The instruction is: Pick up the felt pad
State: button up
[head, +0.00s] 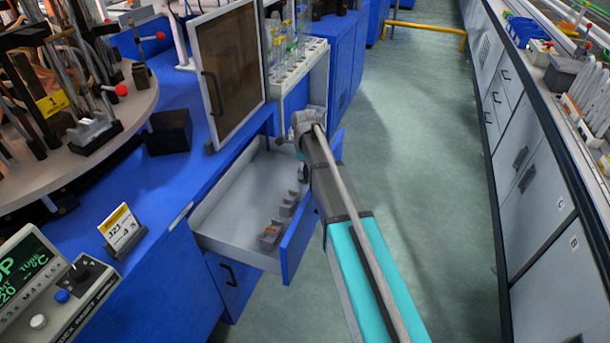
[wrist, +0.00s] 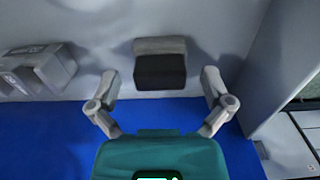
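A block-like pad with a dark face and a lighter grey top (wrist: 160,70), which looks like the felt pad, sits in the drawer (head: 222,218). In the wrist view it lies between and slightly beyond my gripper's fingertips. My gripper (wrist: 160,88) is open, with one finger on each side of the pad and a visible gap on both sides. Neither finger touches it. In the head view my arm reaches over the drawer's far right end and hides most of the gripper and the pad.
Several grey blocks (head: 270,236) stand in a row along the drawer's blue front (head: 300,243); grey blocks (wrist: 40,70) also show left of the pad in the wrist view. A light wall (wrist: 280,65) rises close to the right finger. The floor aisle (head: 430,200) is clear.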

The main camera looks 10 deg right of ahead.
jog(key=c, duration=1.2)
jog(key=shift+r, duration=0.1)
notch_tip(320, 180, up, 10)
jog(key=p, duration=1)
jog(key=o, duration=0.6)
jog(key=c, duration=0.4)
notch_tip(320, 180, up, 33)
jog(key=p, duration=3.3)
send_over(305, 168)
jog(key=shift+f, duration=0.2)
jog(key=shift+c, duration=0.2)
jog(key=shift+d, duration=0.15)
